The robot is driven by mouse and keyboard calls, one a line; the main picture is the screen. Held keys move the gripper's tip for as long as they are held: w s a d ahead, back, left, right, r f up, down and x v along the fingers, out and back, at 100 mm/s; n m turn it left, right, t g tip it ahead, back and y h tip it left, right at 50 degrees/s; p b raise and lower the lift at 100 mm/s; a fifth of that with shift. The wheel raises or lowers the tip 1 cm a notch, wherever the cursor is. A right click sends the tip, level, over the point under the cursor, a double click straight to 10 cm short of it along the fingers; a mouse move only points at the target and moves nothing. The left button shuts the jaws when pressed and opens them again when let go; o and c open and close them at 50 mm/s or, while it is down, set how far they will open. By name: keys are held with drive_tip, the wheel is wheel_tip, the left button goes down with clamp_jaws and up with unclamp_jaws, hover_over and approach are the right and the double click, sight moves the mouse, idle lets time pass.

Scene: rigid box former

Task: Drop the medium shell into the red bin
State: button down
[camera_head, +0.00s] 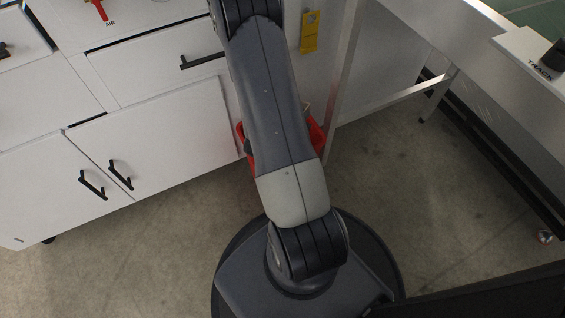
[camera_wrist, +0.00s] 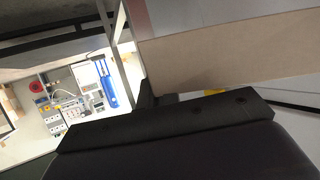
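The red bin (camera_head: 317,134) stands on the floor against the white cabinets in the head view. My arm hides most of it, so only its left and right edges show. My gripper is outside the head view. In the wrist view its dark body (camera_wrist: 165,125) fills the bottom, but I cannot make out two fingertips. A large beige panel with a pale grey face (camera_wrist: 225,55) lies close beyond it at the upper right. I cannot tell whether this panel is the medium shell or whether my gripper holds it. No other shell shows.
White cabinets (camera_head: 165,125) with black handles stand at the left. A white table leg (camera_head: 345,80) rises just right of the bin. A white-framed table (camera_head: 450,30) stands at the right. The concrete floor (camera_head: 420,200) between is clear.

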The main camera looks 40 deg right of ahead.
wheel_tip(320, 180, down, 6)
drive_tip(key=b, duration=0.4)
drive_tip(key=shift+r, duration=0.1)
drive_tip(key=c, duration=1.6)
unclamp_jaws()
drive_tip(key=shift+p+v, duration=1.55)
drive_tip(key=shift+v, duration=3.9)
